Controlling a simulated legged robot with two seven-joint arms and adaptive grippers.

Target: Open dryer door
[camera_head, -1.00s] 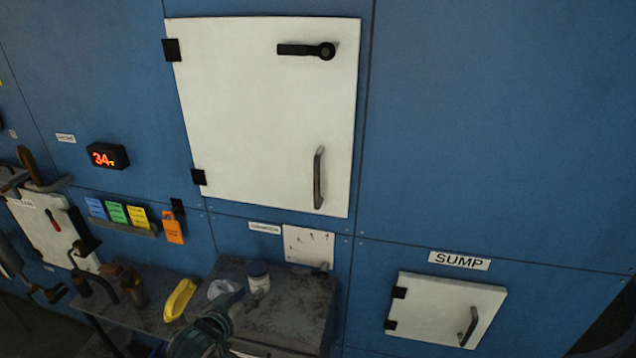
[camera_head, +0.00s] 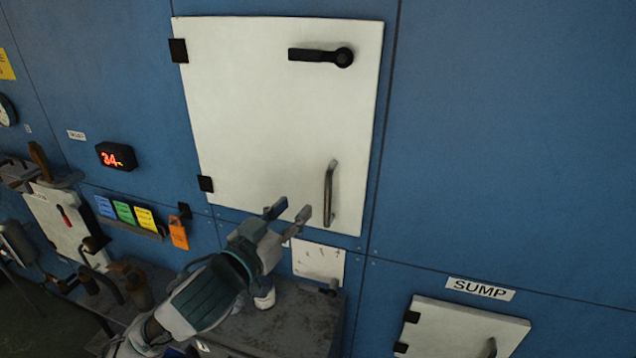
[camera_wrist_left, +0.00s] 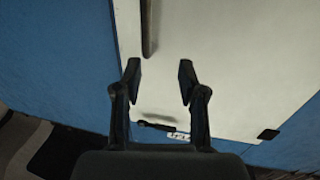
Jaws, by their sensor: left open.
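The white dryer door (camera_head: 275,120) is set flush and shut in the blue wall, with black hinges on its left edge. A black latch lever (camera_head: 320,56) lies level near its top right. A bare metal handle (camera_head: 330,193) stands upright near its lower right. My left gripper (camera_head: 289,211) is open and empty, just left of the handle's lower part and apart from it in the picture. In the left wrist view, the open fingers (camera_wrist_left: 160,75) face the door (camera_wrist_left: 230,60), with the handle (camera_wrist_left: 148,28) beyond the tips and the latch lever (camera_wrist_left: 156,125) below. My right gripper is not in view.
A grey bench (camera_head: 300,315) stands below the door, under my left arm. A smaller white SUMP door (camera_head: 460,332) is at lower right. Coloured cards (camera_head: 125,212) and a red digital display (camera_head: 116,156) are on the wall at left. The wall right of the door is clear.

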